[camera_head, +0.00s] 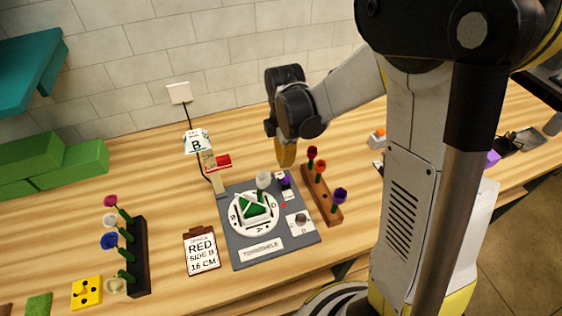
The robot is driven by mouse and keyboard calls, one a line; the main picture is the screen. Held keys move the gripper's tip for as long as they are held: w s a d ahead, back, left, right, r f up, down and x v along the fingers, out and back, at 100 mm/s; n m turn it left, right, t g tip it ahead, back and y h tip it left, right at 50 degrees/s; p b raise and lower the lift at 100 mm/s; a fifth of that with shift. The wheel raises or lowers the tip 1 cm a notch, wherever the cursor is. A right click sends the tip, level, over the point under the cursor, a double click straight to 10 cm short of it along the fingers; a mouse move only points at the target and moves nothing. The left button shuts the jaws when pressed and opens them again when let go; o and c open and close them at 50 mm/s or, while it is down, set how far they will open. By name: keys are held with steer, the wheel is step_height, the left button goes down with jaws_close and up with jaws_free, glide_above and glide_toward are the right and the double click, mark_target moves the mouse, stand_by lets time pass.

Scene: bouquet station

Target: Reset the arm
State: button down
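My arm reaches in from the right, and its dark wrist hangs over the back of the table. My gripper (286,152) shows only as a small orange-brown part below the wrist, above and behind the grey station board (305,243). Its fingers are too small and hidden to tell open from shut, and I cannot make out anything held. On the board is a white lettered dial (236,222) with a green piece (254,207) on it. A white round flower head (263,180) shows by the dial's back edge.
A wooden rack (324,200) with red and purple flowers stands right of the board. A dark rack (140,255) of several flowers stands left. A sign (201,250) reads "RED SIDE B 16 CM". A lamp-like post (197,141) marked B rises behind. Green blocks (60,165) lie back left.

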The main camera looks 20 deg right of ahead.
steer(key=shift+r+p, duration=0.3)
steer(key=shift+r, duration=0.45)
steer(key=s+r+m+t+b, duration=0.2)
steer(key=s+m+b, duration=0.3)
steer(key=m, duration=0.4)
steer(key=s+r+m+t+b, duration=0.3)
steer(key=s+m+t+b, duration=0.2)
steer(key=s+m, duration=0.3)
steer(key=shift+m, duration=0.5)
